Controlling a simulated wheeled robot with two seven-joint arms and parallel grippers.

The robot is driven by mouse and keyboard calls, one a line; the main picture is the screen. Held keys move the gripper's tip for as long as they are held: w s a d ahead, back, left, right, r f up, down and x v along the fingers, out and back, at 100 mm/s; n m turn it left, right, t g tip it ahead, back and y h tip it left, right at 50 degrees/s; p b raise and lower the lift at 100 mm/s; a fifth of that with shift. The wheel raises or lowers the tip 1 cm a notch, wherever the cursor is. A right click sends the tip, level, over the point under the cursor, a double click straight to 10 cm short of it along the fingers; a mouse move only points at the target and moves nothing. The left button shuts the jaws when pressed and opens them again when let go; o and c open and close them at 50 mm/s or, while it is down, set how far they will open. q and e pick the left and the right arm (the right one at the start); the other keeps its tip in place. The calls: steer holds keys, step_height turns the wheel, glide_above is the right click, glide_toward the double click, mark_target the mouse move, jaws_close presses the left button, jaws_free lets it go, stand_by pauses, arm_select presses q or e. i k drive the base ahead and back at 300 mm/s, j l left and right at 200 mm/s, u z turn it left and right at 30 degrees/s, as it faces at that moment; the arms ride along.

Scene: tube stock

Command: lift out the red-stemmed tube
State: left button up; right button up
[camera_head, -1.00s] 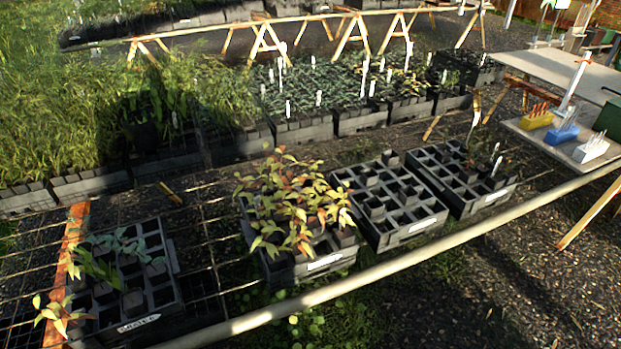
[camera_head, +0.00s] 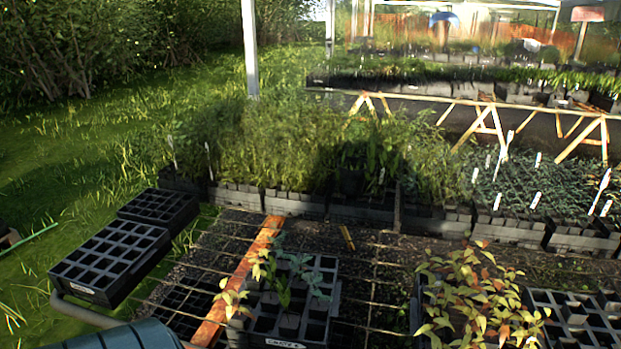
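A black tube crate (camera_head: 262,325) with a white label on its front stands on the mesh bench at the bottom centre. Several small plants stand in it: a yellow-green one (camera_head: 232,297) at its left, and green and blue-green ones (camera_head: 285,285) in the middle. To the right, a second crate carries plants with yellow and orange-red leaves (camera_head: 478,300), which hide most of it. Stem colours are too small to tell, so I cannot pick out the red-stemmed tube. Neither of my grippers is in view.
Two black crates with empty-looking cells (camera_head: 112,262) (camera_head: 158,206) stand at the left. An orange wooden rail (camera_head: 237,283) runs beside the plant crate. A partly filled crate (camera_head: 572,318) is at the right edge. Dense potted rows (camera_head: 290,150) stand behind. A teal rounded shape fills the bottom left corner.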

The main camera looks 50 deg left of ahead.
mark_target(255, 281)
steer(key=u, duration=1.9)
